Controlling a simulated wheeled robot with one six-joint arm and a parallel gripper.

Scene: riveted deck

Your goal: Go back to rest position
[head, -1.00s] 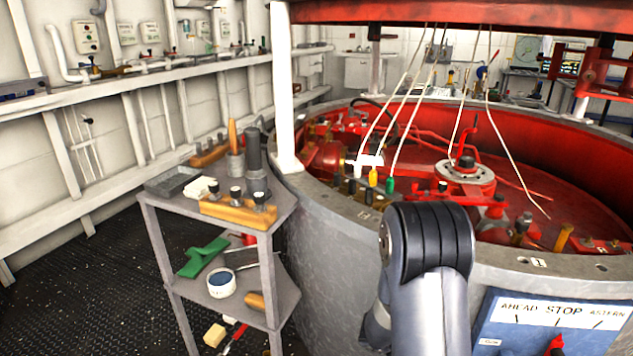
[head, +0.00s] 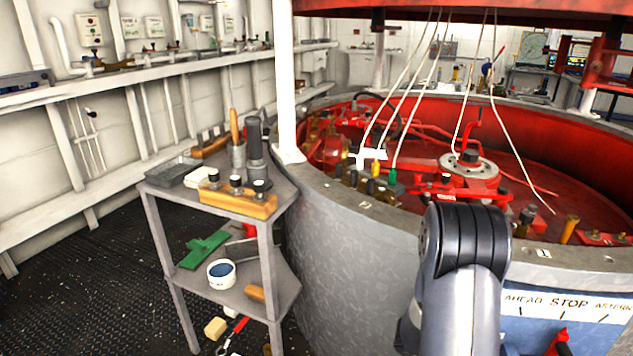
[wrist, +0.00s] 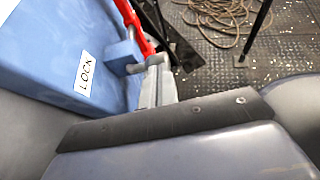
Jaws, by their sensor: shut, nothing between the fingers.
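My gripper (wrist: 157,84) shows in the wrist view as two light grey fingers lying together, shut and empty. Its tips are close to a blue block and a red lever (wrist: 138,28) on a blue panel (wrist: 62,48) with a LOCK label; I cannot tell whether they touch. In the head view my arm (head: 465,245) stands at the lower right, in front of the drum's rim, and the gripper is hidden.
A round grey drum (head: 335,235) with a red interior fills the right. A panel marked AHEAD STOP ASTERN (head: 565,303) is at lower right. A grey shelf cart (head: 215,208) with tools stands left of the drum. Rope (wrist: 222,18) lies on the deck. Deck left of the cart is clear.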

